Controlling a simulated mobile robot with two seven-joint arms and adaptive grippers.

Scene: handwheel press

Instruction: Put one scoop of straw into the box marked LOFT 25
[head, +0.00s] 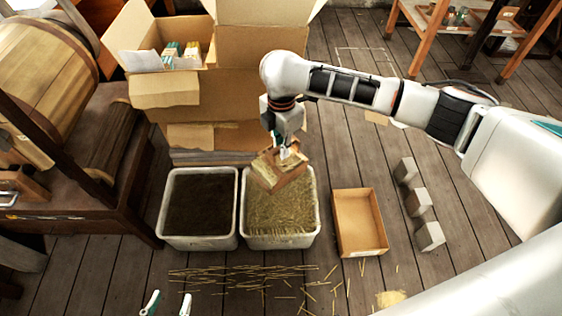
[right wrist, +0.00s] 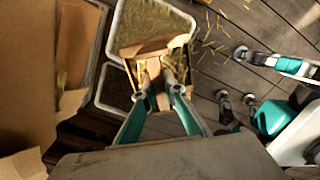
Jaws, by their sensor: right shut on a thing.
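My right gripper (head: 286,152) is shut on a brown box-shaped scoop (head: 270,180). It holds the scoop above the back part of the white straw bin (head: 318,214). Straw-coloured material (head: 290,160) shows in the scoop; the amount is unclear. In the right wrist view the scoop (right wrist: 128,54) sits between the fingertips, over the bin. Loose straw (head: 280,208) fills the bin. My left gripper (head: 168,304) is at the bottom edge, fingers apart and empty. An open cardboard box (head: 165,92) stands at the back; no LOFT 25 mark is readable.
A bin of dark material (head: 198,205) stands left of the straw bin. A shallow, seemingly empty cardboard tray (head: 384,246) lies right of it, beside several grey blocks (head: 417,203). Straw stalks (head: 235,272) litter the floor. A wooden barrel (head: 40,65) stands left.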

